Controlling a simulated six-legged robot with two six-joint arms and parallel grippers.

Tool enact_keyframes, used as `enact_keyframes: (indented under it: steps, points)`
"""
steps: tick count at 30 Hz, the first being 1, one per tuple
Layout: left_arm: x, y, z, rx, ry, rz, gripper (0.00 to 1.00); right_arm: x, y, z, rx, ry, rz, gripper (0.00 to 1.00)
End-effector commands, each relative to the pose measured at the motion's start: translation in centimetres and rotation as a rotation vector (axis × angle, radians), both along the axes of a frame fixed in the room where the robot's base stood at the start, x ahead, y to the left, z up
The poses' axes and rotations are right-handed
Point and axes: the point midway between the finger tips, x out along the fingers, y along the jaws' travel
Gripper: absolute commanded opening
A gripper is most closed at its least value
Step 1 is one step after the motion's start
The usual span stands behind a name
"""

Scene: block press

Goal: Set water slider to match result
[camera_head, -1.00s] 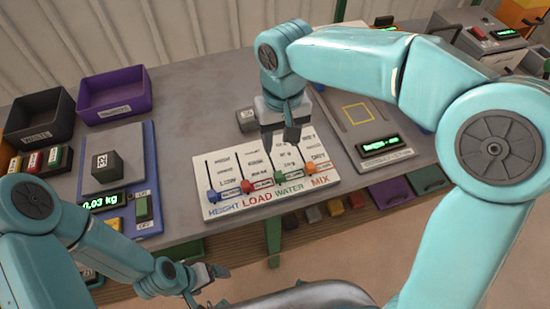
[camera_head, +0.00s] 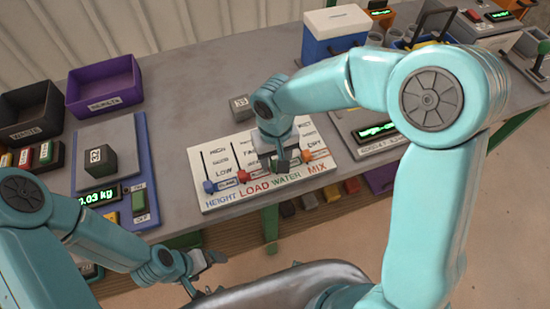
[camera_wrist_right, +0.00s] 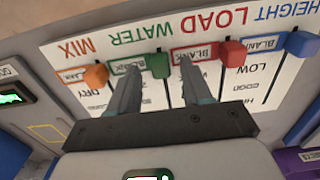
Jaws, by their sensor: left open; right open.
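The white slider panel (camera_head: 228,201) lies on the table, with columns marked HEIGHT, LOAD, WATER and MIX. In the head view, my right gripper (camera_head: 283,163) is over the WATER column and hides most of its slider. In the right wrist view, the green WATER knob (camera_wrist_right: 159,65) shows between the two fingertips of my open right gripper (camera_wrist_right: 158,68); I cannot tell if they touch it. It sits at the BLANK end, near its column name. The blue (camera_head: 209,187), red (camera_head: 243,177) and orange (camera_head: 308,156) knobs sit at the same end. My left gripper (camera_head: 205,262) is open and empty at the table's front.
A dark cube (camera_head: 100,160) sits on the scale (camera_head: 146,180), which reads 0.03 kg. A grey block (camera_head: 240,104) lies behind the panel. Purple (camera_head: 104,86) and black (camera_head: 30,110) bins stand at the left. A device with a green display (camera_head: 376,130) is right of the panel.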

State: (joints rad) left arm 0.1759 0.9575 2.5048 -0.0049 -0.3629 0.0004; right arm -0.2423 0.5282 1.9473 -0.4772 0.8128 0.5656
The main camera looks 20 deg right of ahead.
Motion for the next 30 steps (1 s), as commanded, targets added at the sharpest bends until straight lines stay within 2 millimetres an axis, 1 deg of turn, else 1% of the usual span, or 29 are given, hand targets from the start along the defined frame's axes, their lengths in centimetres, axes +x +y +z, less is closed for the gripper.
enact_keyframes:
  steps: [1, 4, 13, 14, 15, 17, 18, 22, 25, 30]
  points:
    - [0.0, 0.0, 0.0, 0.000, 0.000, 0.000, 0.94, 0.0, 0.0, -0.6, 0.000, 0.003, 0.000, 0.49]
    - [0.0, 0.0, 0.1, 0.000, 0.000, 0.000, 0.94, 0.1, 0.0, -1.2, 0.001, 0.000, 0.001, 0.49]
    - [0.0, 0.0, 0.1, 0.000, 0.000, 0.000, 0.94, 0.2, 0.0, -1.4, 0.001, 0.000, 0.001, 0.49]
    - [0.0, 0.0, 0.1, 0.000, 0.000, 0.000, 0.94, 0.2, 0.0, -1.4, 0.001, 0.000, 0.001, 0.39]
    - [0.0, 0.0, 0.1, 0.000, 0.000, 0.000, 0.94, 0.2, 0.0, -1.4, 0.001, 0.000, 0.001, 0.26]
    - [0.0, 0.0, 0.1, 0.000, 0.000, 0.000, 0.94, 0.2, 0.0, -1.4, 0.001, 0.000, 0.001, 0.07]
    - [0.0, 0.0, 0.1, 0.000, 0.000, 0.000, 0.94, 0.2, 0.0, -1.4, 0.001, 0.000, 0.001, 0.00]
    - [0.0, 0.0, 0.1, 0.000, 0.000, 0.000, 0.94, 0.2, 0.0, -1.4, 0.001, -0.001, 0.001, 0.00]
    - [0.0, 0.0, 0.1, 0.000, 0.000, 0.000, 0.94, 0.8, 0.0, -1.4, 0.001, -0.001, -0.001, 0.00]
    - [0.0, 0.0, 0.1, 0.000, 0.000, 0.000, 0.94, 3.7, 0.1, -1.4, 0.001, -0.002, -0.001, 0.00]
